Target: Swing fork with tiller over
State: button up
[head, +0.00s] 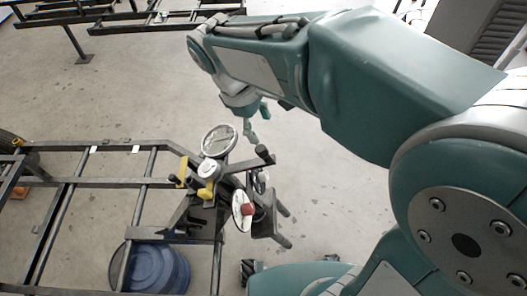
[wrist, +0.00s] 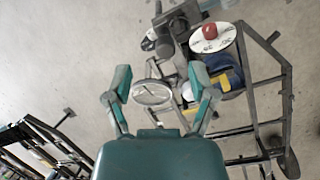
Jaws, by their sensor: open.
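A dark metal assembly stands at the end of a frame. Its two-pronged dark part, apparently the fork (head: 262,222), points to the lower right in the head view. A dark bar with a thick black end, perhaps the tiller (head: 250,162), sticks out above it. Dark parts of the assembly (wrist: 178,22) show at the top of the wrist view; which is the tiller is unclear. My gripper (head: 252,128) hangs above and beyond the assembly. In the wrist view my gripper (wrist: 162,78) has its two fingers spread wide, with nothing held between them.
A round dial (head: 219,141) stands beside the bar and appears between my fingers in the wrist view (wrist: 151,93). A white disc with a red knob (head: 242,210) and yellow parts (head: 206,191) crowd the assembly. A blue drum (head: 158,270) sits under the frame.

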aim_at(259, 148)
jog(key=f, duration=0.3)
jog(key=f+n, duration=0.1)
jog(key=f, duration=0.3)
jog(key=d+f+n+h, duration=0.1)
jog(key=f, duration=0.3)
jog(key=shift+w+f, duration=0.15)
jog(key=shift+w, duration=0.2)
grip_shut()
